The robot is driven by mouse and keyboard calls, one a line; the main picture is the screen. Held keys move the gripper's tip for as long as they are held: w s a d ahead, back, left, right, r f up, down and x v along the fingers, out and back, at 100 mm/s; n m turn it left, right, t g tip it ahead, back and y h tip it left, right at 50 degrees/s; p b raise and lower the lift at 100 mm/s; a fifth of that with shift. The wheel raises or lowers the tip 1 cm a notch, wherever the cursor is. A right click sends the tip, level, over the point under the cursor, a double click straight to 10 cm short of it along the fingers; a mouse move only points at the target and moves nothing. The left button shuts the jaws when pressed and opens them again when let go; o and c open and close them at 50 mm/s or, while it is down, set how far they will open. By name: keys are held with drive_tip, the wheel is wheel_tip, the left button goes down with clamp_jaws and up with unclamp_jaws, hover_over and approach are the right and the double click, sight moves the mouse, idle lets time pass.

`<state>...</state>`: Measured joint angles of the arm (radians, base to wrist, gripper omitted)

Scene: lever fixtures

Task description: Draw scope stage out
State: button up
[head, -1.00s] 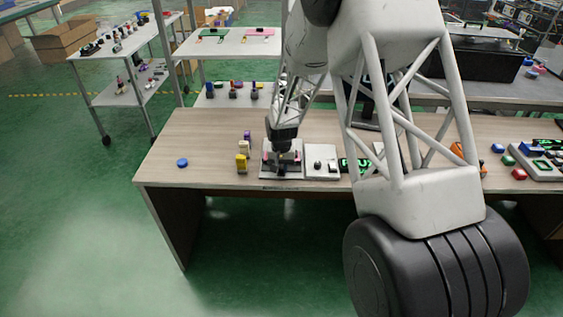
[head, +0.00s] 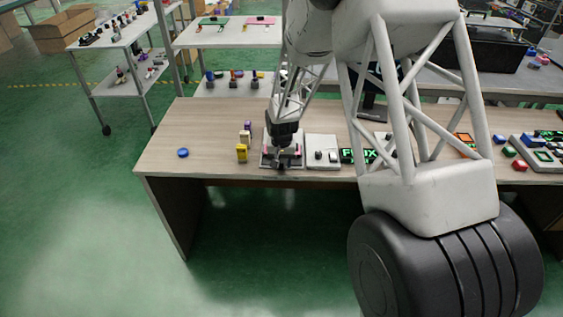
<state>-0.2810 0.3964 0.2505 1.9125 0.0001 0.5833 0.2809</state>
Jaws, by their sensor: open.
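The fixture that seems to be the scope stage (head: 266,161) is a small grey unit with dark and pinkish parts on the wooden table, near its front edge. My gripper (head: 284,149) points down right over it, with its fingertips at the dark top parts. The gripper hides much of the fixture, and I cannot tell whether the fingers touch it. The jaws are open.
A green-lettered sign (head: 357,156) is to the right.

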drive_tip(key=shift+r, duration=0.15)
drive_tip(key=shift+r, duration=3.75)
drive_tip(key=s+d+r+t, duration=0.1)
drive_tip(key=s+d+r, duration=0.6)
drive_tip(key=s+r, duration=0.25)
drive_tip(key=s+d+r, duration=0.6)
drive_tip(key=s+r, duration=0.2)
drive_tip(key=r, duration=0.2)
drive_tip(key=s+d+r, duration=0.2)
drive_tip(key=s, duration=0.6)
drive_tip(key=s+d+r+t, duration=0.1)
drive_tip(key=s+d+r, duration=0.1)
drive_tip(key=s, duration=0.7)
drive_tip(key=s+d+r, duration=0.2)
drive_tip(key=s+d, duration=0.2)
drive_tip(key=s, duration=0.4)
drive_tip(key=shift+s+d+t, duration=0.2)
drive_tip(key=shift+s+t, duration=0.1)
drive_tip(key=shift+s, duration=0.05)
